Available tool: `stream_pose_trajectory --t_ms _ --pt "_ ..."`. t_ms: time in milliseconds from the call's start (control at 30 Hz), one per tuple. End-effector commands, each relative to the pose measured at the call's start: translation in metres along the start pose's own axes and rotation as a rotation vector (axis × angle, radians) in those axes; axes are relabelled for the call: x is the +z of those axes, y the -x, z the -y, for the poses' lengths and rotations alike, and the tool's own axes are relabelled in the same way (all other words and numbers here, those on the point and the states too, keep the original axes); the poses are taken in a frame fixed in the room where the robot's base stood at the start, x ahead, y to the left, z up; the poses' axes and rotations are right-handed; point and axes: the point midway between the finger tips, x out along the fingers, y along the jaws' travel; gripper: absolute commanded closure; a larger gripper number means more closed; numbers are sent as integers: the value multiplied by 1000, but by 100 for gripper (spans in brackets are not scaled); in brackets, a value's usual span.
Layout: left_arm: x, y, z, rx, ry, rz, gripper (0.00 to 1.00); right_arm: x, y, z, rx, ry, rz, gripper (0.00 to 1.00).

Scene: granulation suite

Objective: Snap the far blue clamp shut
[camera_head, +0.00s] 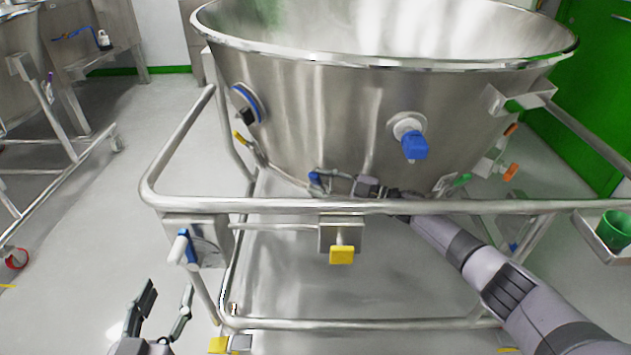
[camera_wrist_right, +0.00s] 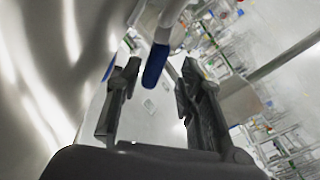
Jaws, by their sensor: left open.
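A blue-tipped clamp lever (camera_head: 318,180) shows in the head view low on the bowl's wall, just behind the trolley's top rail. In the right wrist view a blue lever end (camera_wrist_right: 154,67) hangs between the fingertips, with a gap on each side. My right gripper (camera_wrist_right: 161,68) is open around it. In the head view my right arm passes behind the rail, and the gripper (camera_head: 350,184) is small and partly hidden there. My left gripper (camera_head: 162,300) is open and empty at the lower left, away from the bowl.
The large steel bowl (camera_head: 330,110) sits in a tubular trolley frame (camera_head: 180,130). A blue valve cap (camera_head: 414,146) and a blue-ringed port (camera_head: 246,104) stick out from its wall. A green cup (camera_head: 613,230) stands on a tray at right. Floor is open at left.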

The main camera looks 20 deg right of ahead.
Motion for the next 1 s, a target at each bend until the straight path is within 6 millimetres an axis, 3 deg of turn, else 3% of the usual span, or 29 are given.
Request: stream_pose_trajectory --t_ms 200,433,600,1000 --pt "0 0 0 0 0 0 53 2 51 0 -1 1 5 65" --pt "0 0 0 0 0 0 53 1 87 0 -1 1 2 65" --pt "0 0 0 0 0 0 53 0 98 0 -1 0 -1 65" --pt "0 0 0 0 0 0 53 0 98 0 -1 1 0 65"
